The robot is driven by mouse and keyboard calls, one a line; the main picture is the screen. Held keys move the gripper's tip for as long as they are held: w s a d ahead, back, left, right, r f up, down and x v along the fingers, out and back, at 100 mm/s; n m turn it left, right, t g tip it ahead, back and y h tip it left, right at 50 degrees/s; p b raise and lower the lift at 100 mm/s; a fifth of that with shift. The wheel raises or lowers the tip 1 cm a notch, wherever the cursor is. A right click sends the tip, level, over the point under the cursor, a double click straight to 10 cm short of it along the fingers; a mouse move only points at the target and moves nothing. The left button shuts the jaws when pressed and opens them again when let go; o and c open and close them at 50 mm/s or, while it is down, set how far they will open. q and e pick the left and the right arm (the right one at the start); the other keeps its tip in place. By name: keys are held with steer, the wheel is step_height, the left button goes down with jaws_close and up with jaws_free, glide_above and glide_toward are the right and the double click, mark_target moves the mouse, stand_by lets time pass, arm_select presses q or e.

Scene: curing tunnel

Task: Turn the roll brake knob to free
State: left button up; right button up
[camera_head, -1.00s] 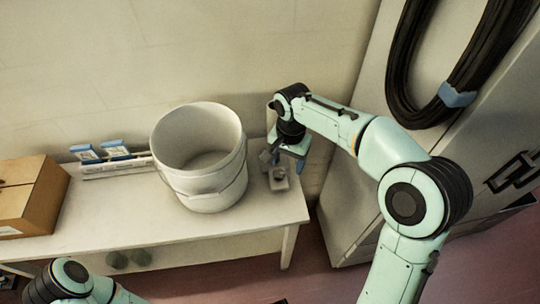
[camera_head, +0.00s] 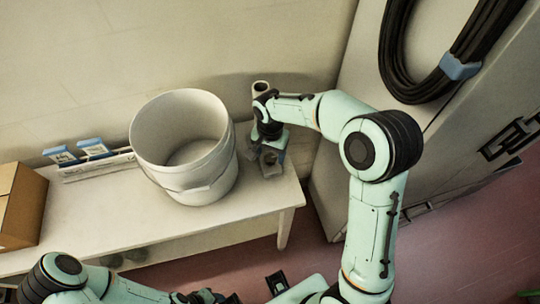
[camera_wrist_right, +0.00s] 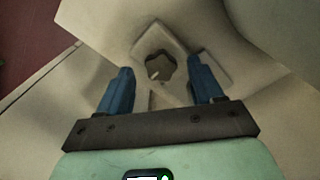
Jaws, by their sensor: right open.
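The roll brake knob (camera_wrist_right: 158,66) is a dark grey, lobed knob with a small pale mark, on a light plate (camera_wrist_right: 208,67) in the right wrist view. In the head view its small grey mount (camera_head: 271,165) stands at the right end of the bench, mostly behind my wrist. My right gripper (camera_wrist_right: 160,82) is open. Its two blue fingers stand to either side of the knob in the wrist view, with visible gaps; I cannot tell how far above it they are. My left arm lies along the bottom left of the head view; its fingers cannot be made out.
A white bucket (camera_head: 186,148) stands on the bench (camera_head: 110,214), left of the mount. Blue-topped items on a rack (camera_head: 98,165) and a cardboard box (camera_head: 20,205) lie further left. A grey cabinet (camera_head: 345,150) with a black cable coil (camera_head: 425,75) stands to the right.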

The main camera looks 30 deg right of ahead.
steer(key=shift+f, duration=0.85)
steer(key=c, duration=1.1)
steer(key=shift+o, duration=0.2)
